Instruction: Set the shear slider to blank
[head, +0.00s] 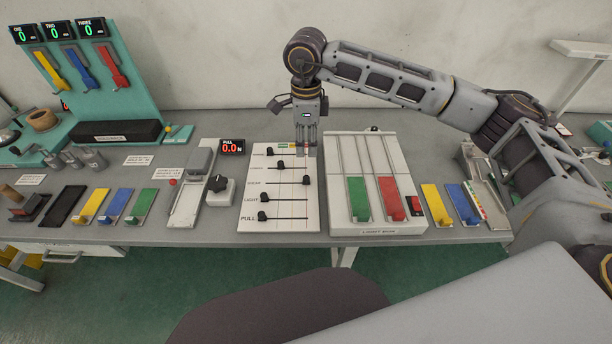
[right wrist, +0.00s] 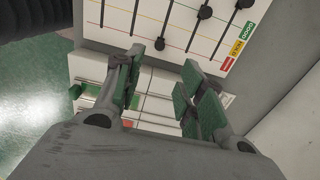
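The white slider board (head: 284,223) lies on the bench in the head view with several horizontal slots. The shear slider's black knob (head: 305,180) sits near the right end of its slot, with the label SHEAR at the left. In the right wrist view the same knob (right wrist: 160,43) seems to lie just beyond the fingertips. My right gripper (head: 306,148) points down over the board's upper right edge, above and behind the shear knob. In the right wrist view the gripper (right wrist: 163,65) is open, with nothing between its fingers. I cannot see my left gripper.
Other black slider knobs (head: 263,199) stand near the left. A white unit (head: 343,224) with green and red plates adjoins the board's right. A black knob box (head: 219,187) and red display (head: 232,147) stand left. Coloured tags (right wrist: 237,48) mark the board's upper edge.

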